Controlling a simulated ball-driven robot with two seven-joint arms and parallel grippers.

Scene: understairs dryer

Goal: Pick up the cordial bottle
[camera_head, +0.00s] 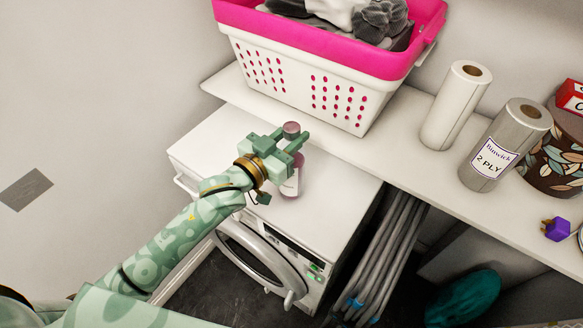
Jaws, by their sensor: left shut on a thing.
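The cordial bottle (291,186) is a pinkish bottle with a mauve cap (291,128). It is upright over the white top of the dryer (325,205); I cannot tell whether its base touches that top. My left gripper (294,143) reaches in from the left and is shut on the bottle just below the cap. The fingers hide the bottle's upper part, and a pale label shows lower down. My right gripper is not in view.
A shelf (408,145) runs behind and right of the dryer. On it stand a pink-and-white laundry basket (300,85), two paper rolls (456,105) (505,143) and a leaf-patterned container (555,160).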

